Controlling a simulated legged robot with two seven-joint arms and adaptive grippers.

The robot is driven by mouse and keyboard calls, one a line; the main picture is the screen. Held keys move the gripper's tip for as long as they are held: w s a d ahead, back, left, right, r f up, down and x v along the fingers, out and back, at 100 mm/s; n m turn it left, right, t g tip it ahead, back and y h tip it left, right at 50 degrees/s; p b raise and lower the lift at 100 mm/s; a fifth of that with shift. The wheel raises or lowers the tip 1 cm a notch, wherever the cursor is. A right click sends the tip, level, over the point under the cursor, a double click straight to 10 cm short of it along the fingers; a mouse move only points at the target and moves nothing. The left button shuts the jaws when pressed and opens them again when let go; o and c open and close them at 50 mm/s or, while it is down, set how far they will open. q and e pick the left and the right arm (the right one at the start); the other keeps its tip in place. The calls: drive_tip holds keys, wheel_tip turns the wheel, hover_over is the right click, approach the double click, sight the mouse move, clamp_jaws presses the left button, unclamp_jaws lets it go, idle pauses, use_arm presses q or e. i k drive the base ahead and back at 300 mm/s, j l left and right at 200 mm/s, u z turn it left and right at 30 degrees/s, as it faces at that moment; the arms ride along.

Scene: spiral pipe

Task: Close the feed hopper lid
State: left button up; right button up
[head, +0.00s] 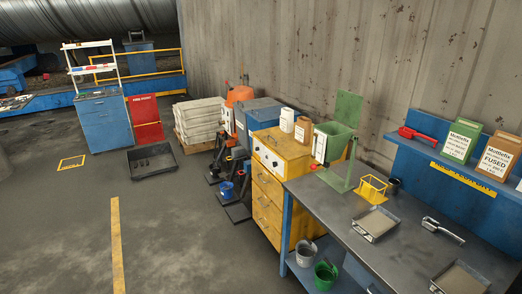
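The green feed hopper (334,143) stands at the left end of the grey workbench, by the concrete wall, on a green stand. Its green lid (348,108) is open and stands roughly upright at the hopper's back right edge. The hopper's mouth faces up and is uncovered. A white panel shows on its left side. Neither of my grippers is in view.
The grey workbench (400,236) holds a yellow wire frame (372,188), trays and a metal scoop (442,230). A yellow drawer cabinet (270,190) with two bottles on top adjoins it. Buckets sit below. The floor left of the cabinet is mostly open.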

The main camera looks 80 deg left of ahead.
sight(348, 107)
drive_tip(key=u, duration=1.95)
drive_tip(key=i+j+u, duration=0.15)
drive_tip(key=i, duration=0.15)
